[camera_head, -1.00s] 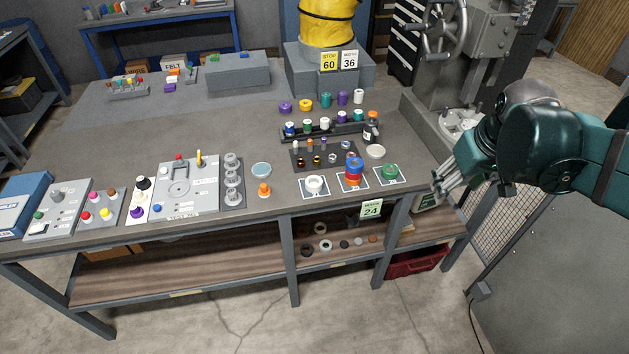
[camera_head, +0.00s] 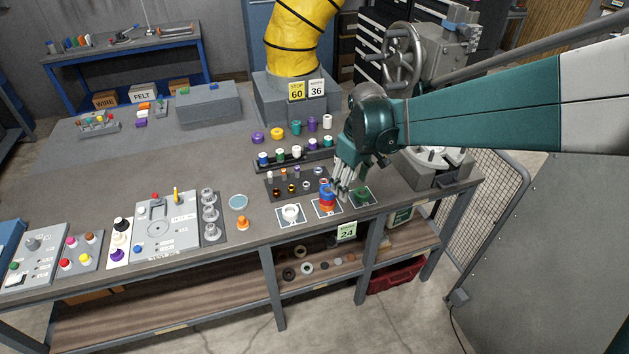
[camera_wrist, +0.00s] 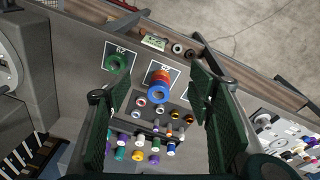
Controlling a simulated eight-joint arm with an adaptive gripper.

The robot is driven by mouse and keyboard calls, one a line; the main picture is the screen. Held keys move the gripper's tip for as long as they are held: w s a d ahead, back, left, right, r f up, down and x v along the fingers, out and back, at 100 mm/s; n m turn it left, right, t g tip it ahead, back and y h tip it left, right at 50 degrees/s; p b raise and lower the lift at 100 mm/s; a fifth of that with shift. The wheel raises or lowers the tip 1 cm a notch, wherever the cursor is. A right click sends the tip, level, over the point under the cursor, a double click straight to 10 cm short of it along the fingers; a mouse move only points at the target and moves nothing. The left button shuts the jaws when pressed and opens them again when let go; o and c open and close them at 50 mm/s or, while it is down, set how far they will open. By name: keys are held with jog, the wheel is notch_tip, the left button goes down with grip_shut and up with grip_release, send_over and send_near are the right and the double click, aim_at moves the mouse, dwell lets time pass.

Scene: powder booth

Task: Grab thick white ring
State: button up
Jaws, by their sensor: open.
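A thick white ring (camera_head: 290,212) lies on a white-edged card near the table's front edge in the head view. In the wrist view it cannot be made out; my right-hand finger covers that side. My gripper (camera_head: 340,188) is open and empty, above the stacked rings to the right of the white ring. In the wrist view the open fingers (camera_wrist: 163,85) stand either side of the red and blue stack (camera_wrist: 160,90), which lies below them.
A green ring (camera_head: 362,195) is on the card right of the red and blue stack (camera_head: 326,198). Behind are a dark mat with small parts and a rack (camera_head: 285,160) of coloured spools. An orange piece (camera_head: 242,224) stands left of the white ring.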

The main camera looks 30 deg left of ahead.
jog(key=a+f+n+p, duration=0.2)
jog(key=a+f+p, duration=0.15)
jog(key=a, duration=0.65)
jog(key=n+g+h+p, duration=0.1)
jog(key=n+p, duration=0.1)
jog(key=n, duration=0.1)
send_near(291, 208)
jog(key=s+d, duration=0.1)
jog(key=shift+f, duration=0.25)
jog(key=shift+f, duration=0.1)
jog(key=shift+f, duration=1.2)
jog(key=shift+f, duration=0.15)
jog(key=shift+a+f+p, duration=0.1)
jog(key=shift+f+p, duration=0.2)
jog(key=shift+f, duration=2.15)
